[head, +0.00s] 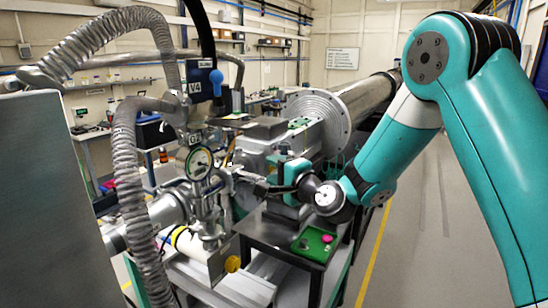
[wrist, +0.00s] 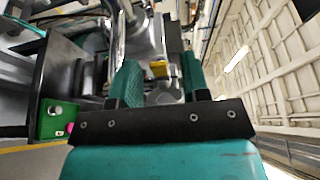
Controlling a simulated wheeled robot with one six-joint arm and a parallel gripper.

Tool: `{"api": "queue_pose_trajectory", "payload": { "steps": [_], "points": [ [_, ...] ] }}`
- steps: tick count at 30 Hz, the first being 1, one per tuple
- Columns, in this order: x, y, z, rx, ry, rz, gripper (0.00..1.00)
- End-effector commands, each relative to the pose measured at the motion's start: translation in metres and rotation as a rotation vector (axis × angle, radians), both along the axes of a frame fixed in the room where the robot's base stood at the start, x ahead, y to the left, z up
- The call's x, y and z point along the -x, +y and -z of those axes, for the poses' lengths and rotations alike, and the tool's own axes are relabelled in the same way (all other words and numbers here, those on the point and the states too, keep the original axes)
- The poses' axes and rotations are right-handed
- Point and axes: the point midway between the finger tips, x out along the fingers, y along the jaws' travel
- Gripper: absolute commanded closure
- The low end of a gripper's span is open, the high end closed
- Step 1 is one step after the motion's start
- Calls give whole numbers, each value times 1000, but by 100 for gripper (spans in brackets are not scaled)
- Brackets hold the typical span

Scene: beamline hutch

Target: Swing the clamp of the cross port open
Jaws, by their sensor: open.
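The metal cross port (head: 205,195) stands left of centre in the head view, below a round dial gauge (head: 199,163) and a valve labelled V4. My gripper (head: 250,186) reaches in from the right, close to the right side of the cross port. In the wrist view my gripper (wrist: 160,82) is open, with its two teal fingers apart. A small yellow piece (wrist: 160,69) on metal fittings shows between the fingers, beyond them. I cannot tell whether it belongs to the clamp. The clamp is too small and crowded to make out, and contact is unclear.
A dark stand with a green button box (head: 316,243) is below my wrist. Ribbed metal hoses (head: 128,190) hang on the left beside a large grey panel (head: 50,190). A wide flanged pipe (head: 320,115) runs behind. The floor at right is clear.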

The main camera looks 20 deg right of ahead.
Motion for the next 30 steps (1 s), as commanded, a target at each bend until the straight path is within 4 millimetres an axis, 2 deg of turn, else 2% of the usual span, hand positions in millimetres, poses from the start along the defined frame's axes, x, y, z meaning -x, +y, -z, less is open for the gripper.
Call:
{"api": "queue_pose_trajectory", "payload": {
  "steps": [11, 12, 17, 24, 30],
  "points": [
    [-6, 3, 1, 0, 0, 0, 57],
    [-6, 3, 1, 1, 0, 0, 62],
    [-6, 3, 1, 1, 0, 0, 99],
    [-6, 4, 2, 1, 0, -5, 100],
    [-5, 14, 2, -2, 0, -46, 100]
  ]
}}
